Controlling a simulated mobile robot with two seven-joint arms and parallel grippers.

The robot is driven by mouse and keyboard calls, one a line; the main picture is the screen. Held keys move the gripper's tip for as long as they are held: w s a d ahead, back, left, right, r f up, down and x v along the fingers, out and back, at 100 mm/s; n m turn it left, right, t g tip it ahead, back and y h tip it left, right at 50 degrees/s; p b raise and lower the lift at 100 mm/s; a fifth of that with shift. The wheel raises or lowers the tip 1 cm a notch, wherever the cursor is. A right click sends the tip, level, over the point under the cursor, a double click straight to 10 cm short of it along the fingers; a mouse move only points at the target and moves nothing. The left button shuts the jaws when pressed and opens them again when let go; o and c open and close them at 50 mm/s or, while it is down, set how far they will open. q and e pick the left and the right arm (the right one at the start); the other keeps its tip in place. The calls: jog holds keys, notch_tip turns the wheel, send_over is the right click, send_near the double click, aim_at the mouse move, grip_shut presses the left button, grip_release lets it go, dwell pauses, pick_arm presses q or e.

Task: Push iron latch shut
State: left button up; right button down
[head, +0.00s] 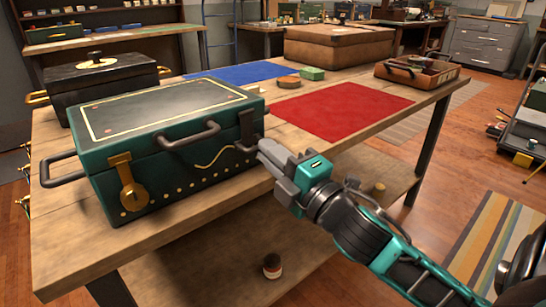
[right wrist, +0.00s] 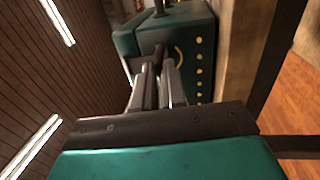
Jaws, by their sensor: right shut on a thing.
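The green box (head: 160,165) with a gold-lined dark lid stands on the wooden table, its lid down. The dark iron latch (head: 247,126) is at the right end of its front, and its lower part sticks out toward my gripper. A brass latch (head: 127,183) hangs on the left of the front. My right gripper (head: 264,150) reaches in from the right and is shut on the iron latch. In the right wrist view, the fingers (right wrist: 159,85) close around a dark piece at the green box (right wrist: 188,40). My fingers partly hide the latch's lower end. My left gripper is not in view.
A dark handle (head: 188,136) juts from the box front, left of the iron latch. A black chest (head: 100,78) stands behind. A red mat (head: 340,110), a blue mat (head: 235,76) and a brown case (head: 340,45) lie beyond on the table.

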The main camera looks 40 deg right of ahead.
jog(key=c, duration=1.2)
grip_release()
jog(key=shift+w, duration=0.1)
pick_arm(q)
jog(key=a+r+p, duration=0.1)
jog(key=p, duration=0.2)
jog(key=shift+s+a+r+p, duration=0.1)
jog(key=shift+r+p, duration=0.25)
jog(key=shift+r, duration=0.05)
pick_arm(e)
jog(key=s, duration=0.4)
jog(key=s+f, duration=0.1)
jog(key=s, duration=0.3)
jog(key=s+d+f, duration=0.1)
jog(key=s, duration=0.3)
jog(key=shift+s+f, duration=0.15)
jog(key=shift+s, duration=0.25)
